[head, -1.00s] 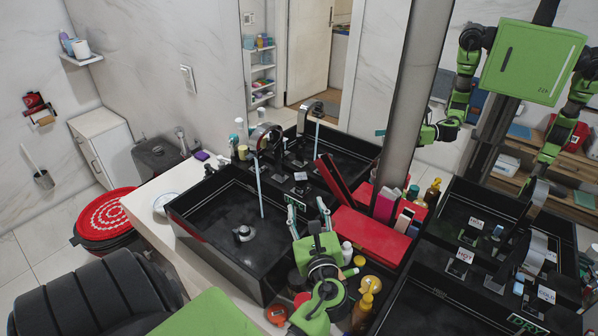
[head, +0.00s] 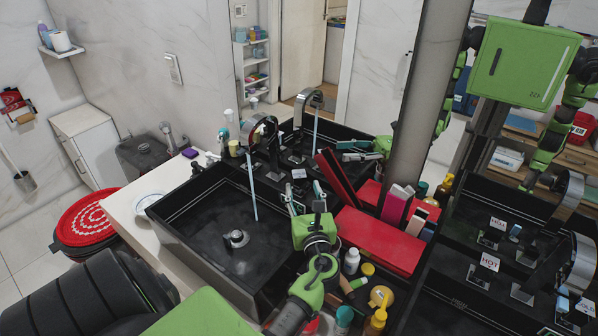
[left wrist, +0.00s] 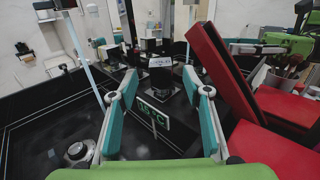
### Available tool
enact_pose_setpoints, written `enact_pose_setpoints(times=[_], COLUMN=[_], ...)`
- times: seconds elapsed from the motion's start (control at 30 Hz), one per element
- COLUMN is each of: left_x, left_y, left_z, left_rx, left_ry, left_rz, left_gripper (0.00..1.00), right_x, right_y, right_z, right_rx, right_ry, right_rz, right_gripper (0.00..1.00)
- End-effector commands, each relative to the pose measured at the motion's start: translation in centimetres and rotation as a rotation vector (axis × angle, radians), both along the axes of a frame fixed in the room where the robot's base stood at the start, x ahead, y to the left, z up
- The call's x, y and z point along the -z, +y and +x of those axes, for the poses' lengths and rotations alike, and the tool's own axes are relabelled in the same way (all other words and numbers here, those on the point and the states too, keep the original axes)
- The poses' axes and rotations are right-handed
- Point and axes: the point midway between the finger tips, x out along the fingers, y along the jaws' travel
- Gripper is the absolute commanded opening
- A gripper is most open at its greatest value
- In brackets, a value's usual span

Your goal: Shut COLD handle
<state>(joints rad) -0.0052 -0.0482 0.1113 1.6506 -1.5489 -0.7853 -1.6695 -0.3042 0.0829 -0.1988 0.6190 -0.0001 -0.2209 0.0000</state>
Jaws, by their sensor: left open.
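My left gripper (head: 304,193) is open and empty at the right back edge of the left sink, its fingers pointing at the fittings behind the basin. In the left wrist view its teal fingertips (left wrist: 160,95) are spread apart. A black handle with a small white label (left wrist: 160,62) stands between and beyond them; I see no contact. The label also shows in the head view (head: 299,173), but I cannot read COLD on it. A dark plate with pale characters (left wrist: 154,115) lies lower between the fingers. The curved faucet (head: 262,128) runs a thin water stream (head: 253,190). My right gripper is not seen directly.
A red box (head: 380,240) with a raised dark red lid (head: 334,177) is close right of my left gripper. Bottles (head: 351,262) crowd beside my left forearm. The black basin (head: 200,222) is open to its left. A mirror behind reflects sinks and me.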

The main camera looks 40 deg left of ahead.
Motion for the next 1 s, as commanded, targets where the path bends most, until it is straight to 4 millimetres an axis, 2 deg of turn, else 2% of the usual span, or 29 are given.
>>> enact_pose_setpoints(times=[0.1,0.33,0.53,0.8,0.83,0.97,1.0], left_x=[-0.4,-0.1,0.0,0.0,0.0,0.0,0.0], left_y=[2.1,5.0,6.1,6.2,6.2,6.1,6.1], left_z=[1.7,4.0,4.8,4.9,4.9,4.9,4.9], left_rx=[-0.001,0.000,0.000,0.000,0.000,0.000,0.000], left_ry=[-0.001,0.000,0.000,0.000,0.000,0.000,0.000], left_rz=[0.003,0.002,0.000,0.000,0.000,0.000,0.000], left_gripper=[0.44,0.44,0.44,0.44,0.39,0.06,0.06], right_x=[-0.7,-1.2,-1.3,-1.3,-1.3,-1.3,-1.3], right_y=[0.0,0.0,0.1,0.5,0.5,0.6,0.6], right_z=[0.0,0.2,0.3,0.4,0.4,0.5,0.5], right_rx=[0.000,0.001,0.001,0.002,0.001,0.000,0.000], right_ry=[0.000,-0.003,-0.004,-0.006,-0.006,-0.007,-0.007], right_rz=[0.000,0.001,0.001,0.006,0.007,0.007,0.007], right_gripper=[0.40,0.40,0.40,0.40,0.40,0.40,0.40])
